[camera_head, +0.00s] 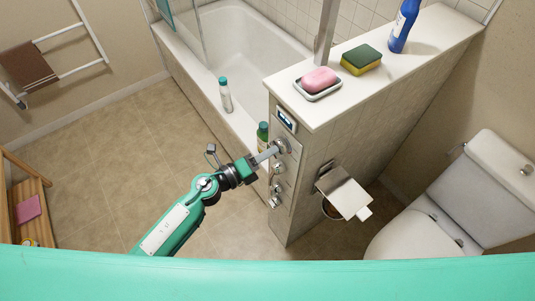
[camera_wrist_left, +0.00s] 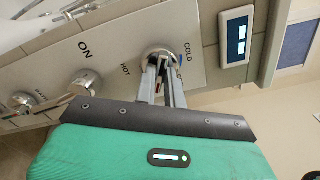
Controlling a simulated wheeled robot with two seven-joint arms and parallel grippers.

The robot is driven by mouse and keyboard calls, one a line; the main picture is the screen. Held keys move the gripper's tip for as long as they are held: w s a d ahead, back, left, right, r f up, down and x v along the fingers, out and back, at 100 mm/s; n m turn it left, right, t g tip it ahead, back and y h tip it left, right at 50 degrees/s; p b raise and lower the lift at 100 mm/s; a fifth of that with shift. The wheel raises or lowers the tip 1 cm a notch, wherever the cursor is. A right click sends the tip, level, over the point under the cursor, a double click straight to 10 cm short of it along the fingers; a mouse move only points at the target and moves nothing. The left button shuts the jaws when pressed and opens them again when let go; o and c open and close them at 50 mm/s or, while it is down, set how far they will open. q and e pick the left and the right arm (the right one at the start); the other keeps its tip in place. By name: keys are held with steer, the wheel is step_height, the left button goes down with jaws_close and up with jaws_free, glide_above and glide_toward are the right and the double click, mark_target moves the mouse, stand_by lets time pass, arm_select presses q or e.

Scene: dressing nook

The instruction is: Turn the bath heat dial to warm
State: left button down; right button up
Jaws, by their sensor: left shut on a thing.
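The bath heat dial (camera_head: 283,146) is the top round metal knob on a pale control panel (camera_head: 292,172) on the end of the tiled half wall. In the left wrist view the dial (camera_wrist_left: 152,53) sits between the printed words COLD and HOT. My left gripper (camera_head: 273,151) reaches it from the left, and its two fingers (camera_wrist_left: 162,64) are shut on the dial. The fingers hide part of the dial, and I cannot read its exact setting. My right gripper is not in view.
Lower knobs (camera_head: 277,168) sit below the dial; one is marked ON in the wrist view (camera_wrist_left: 86,83). A small display (camera_head: 286,119) is above. A green bottle (camera_head: 262,132) stands close behind my gripper. A toilet-paper holder (camera_head: 343,190) juts out at right.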

arm_select(q)
steer(key=shift+f+m, duration=0.15)
steer(key=shift+m, duration=0.15)
stand_by(0.4)
steer(key=c, duration=1.5)
jaws_free()
steer(key=shift+b+v, duration=2.45)
steer(key=shift+v, duration=4.5)
